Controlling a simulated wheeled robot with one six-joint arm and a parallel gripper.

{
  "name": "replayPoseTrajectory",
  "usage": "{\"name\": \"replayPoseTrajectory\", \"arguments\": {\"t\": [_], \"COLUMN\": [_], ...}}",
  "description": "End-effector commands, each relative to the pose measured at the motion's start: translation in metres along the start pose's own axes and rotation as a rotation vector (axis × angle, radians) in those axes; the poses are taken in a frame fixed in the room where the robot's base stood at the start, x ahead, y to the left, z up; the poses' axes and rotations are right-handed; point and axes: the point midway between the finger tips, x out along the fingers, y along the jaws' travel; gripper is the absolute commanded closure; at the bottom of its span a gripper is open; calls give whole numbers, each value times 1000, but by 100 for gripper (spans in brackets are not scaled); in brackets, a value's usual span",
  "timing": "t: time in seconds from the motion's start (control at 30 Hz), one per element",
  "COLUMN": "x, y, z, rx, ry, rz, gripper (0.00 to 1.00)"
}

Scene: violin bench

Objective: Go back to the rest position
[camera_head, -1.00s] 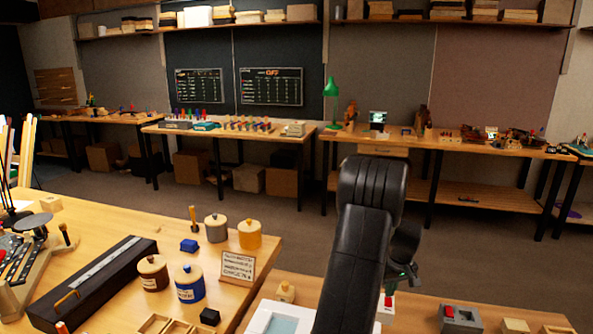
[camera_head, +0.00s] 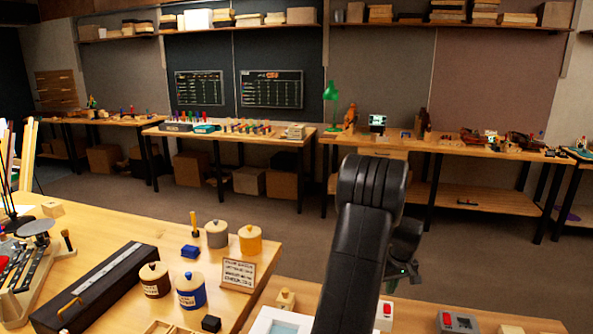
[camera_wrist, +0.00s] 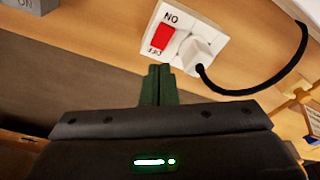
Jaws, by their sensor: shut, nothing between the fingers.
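My gripper (camera_wrist: 159,72) is shut and empty in the wrist view, its dark green fingers together. A white switch box (camera_wrist: 183,38) with a red rocker and a white plug lies just beyond the fingertips in that picture; I cannot tell the gap. In the head view, my black arm rises in front of the near bench and bends over, and the gripper end (camera_head: 408,272) hangs partly behind it. The fingertips are hard to make out there.
The near bench (camera_head: 105,232) holds lidded jars (camera_head: 190,290), a long black case (camera_head: 98,285) and a small sign (camera_head: 238,274). A grey box with a red button (camera_head: 458,322) stands right of my arm. Open floor (camera_head: 290,232) separates the near and far benches.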

Motion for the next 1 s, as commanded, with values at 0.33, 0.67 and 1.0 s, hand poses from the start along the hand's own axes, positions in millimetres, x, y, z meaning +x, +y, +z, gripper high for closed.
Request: {"name": "replayPoseTrajectory", "arguments": {"t": [0.33,0.67,1.0], "x": [-47,-73,-91], "y": [-29,-76,-111], "z": [1,17,35], "rx": [64,183,277], "ry": [-18,-52,-80], "rz": [-4,-5,0], "gripper": [100,100,100]}}
